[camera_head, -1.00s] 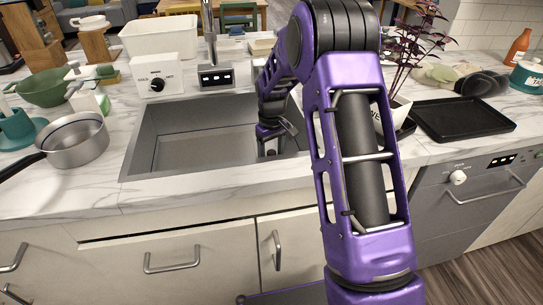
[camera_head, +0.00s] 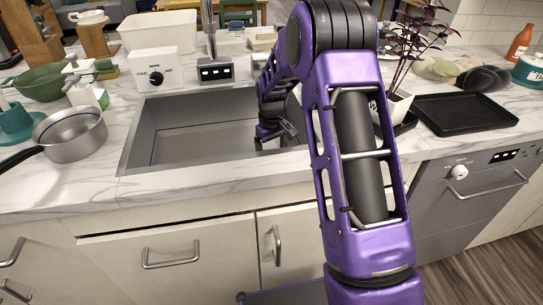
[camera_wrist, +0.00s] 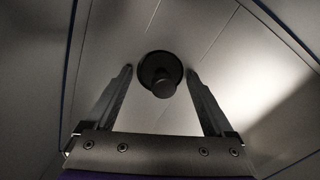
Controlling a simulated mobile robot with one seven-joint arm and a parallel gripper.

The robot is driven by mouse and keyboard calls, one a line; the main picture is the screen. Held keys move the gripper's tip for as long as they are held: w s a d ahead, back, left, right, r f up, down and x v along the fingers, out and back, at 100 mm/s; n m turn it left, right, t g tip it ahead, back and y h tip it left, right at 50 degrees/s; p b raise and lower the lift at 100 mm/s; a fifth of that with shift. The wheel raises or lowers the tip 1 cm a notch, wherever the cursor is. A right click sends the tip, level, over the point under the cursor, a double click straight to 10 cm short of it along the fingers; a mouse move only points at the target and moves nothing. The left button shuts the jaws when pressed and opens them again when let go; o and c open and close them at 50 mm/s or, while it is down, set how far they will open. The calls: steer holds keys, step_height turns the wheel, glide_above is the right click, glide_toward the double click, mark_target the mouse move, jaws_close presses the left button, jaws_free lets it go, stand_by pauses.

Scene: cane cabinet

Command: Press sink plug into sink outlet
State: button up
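The grey sink basin (camera_head: 200,143) is set in the marble counter, with my gripper (camera_head: 276,143) inside its right part. In the wrist view my gripper (camera_wrist: 159,72) is open, its two fingers apart with nothing held between them. The dark round sink plug (camera_wrist: 163,88), with a raised knob, shows beyond and between the fingertips on the basin floor. A dark ring surrounds it at the outlet (camera_wrist: 157,58); I cannot tell how deep the plug sits. In the head view, my arm and the basin wall hide the plug and outlet.
A saucepan (camera_head: 74,135) stands left of the sink. A white control box (camera_head: 158,68) and the faucet (camera_head: 209,35) are behind it. A plant pot (camera_head: 397,104) and black tray (camera_head: 465,114) stand to the right. The left half of the basin is empty.

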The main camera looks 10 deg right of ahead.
steer(key=shift+o, duration=0.6)
steer(key=shift+r, duration=0.1)
step_height(320, 180, up, 17)
steer(key=p, duration=0.2)
steer(key=shift+r, duration=0.1)
